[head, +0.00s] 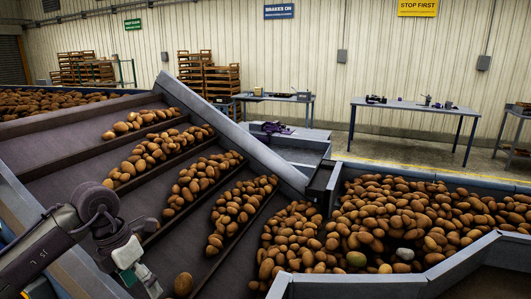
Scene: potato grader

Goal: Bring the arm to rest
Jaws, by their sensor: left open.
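My left arm (48,247) comes in from the lower left, over the near edge of the potato grader. My left gripper (142,256) is open and looks empty, low over the dark sloping belt (205,262). A single potato (183,284) lies on the belt just to the right of it. Part of the gripper is cut off or hidden by its own links. My right gripper is not in view.
Rows of potatoes (187,183) lie on the belt between dark slats. A grey-walled bin (443,268) full of potatoes, with a few pale or greenish lumps, stands at the right. A grey side rail (233,137) borders the belt. Tables (414,106) and crates stand far back.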

